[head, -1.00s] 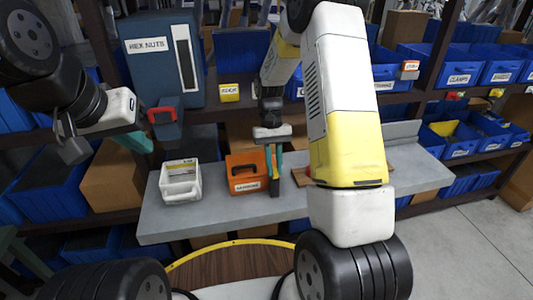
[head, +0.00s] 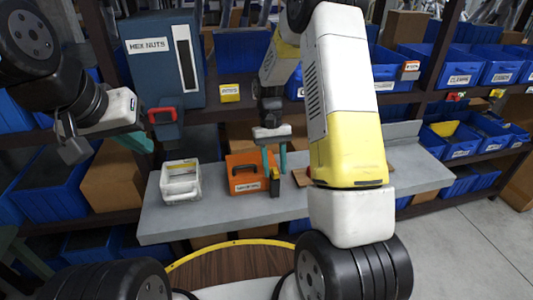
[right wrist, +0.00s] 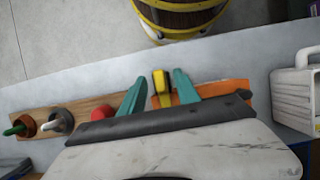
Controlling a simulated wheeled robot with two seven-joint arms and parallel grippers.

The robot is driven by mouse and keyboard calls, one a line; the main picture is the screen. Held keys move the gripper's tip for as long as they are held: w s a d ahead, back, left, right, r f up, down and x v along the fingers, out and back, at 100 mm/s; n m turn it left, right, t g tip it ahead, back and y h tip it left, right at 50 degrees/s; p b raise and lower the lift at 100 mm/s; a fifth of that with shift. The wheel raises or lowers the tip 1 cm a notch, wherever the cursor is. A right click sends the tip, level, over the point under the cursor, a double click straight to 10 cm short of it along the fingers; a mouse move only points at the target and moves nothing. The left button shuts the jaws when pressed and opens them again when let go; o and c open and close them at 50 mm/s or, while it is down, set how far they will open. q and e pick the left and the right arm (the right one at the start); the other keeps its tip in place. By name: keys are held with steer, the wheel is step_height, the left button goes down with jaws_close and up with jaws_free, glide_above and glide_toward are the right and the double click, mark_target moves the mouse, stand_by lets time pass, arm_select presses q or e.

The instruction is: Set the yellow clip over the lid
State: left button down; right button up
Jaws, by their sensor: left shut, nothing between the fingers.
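The orange box (head: 243,172) stands on the grey bench with its handle and label facing me. The yellow clip (head: 272,172), with a dark front, is upright at the box's right end. In the right wrist view, the yellow clip (right wrist: 161,86) shows between my right gripper's teal fingers, beside the orange box (right wrist: 222,91). My right gripper (head: 274,160) is open, its fingers spread around the top of the clip with gaps on both sides. Whether the clip sits fully over the lid I cannot tell. My left gripper (head: 139,144) is shut and empty, far left above the bench.
A white open-topped container (head: 180,183) stands left of the orange box. A blue hex-nuts cabinet (head: 160,65) and bin shelves stand behind. The bench's front strip is free.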

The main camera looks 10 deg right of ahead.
steer(key=v, duration=0.7)
steer(key=shift+w+r, duration=0.2)
steer(key=shift+r, duration=0.15)
step_height(320, 180, up, 8)
steer(key=t, duration=0.2)
glide_above(275, 170)
steer(key=s+r+t+y, duration=0.2)
steer(key=s+r+t, duration=0.1)
steer(key=s+r, duration=0.3)
steer(key=s+r+t, duration=0.3)
steer(key=s+t, duration=0.2)
steer(key=s, duration=0.6)
steer(key=shift+a+r+t, duration=0.25)
steer(key=shift+r+t, duration=0.05)
steer(key=shift+r, duration=0.05)
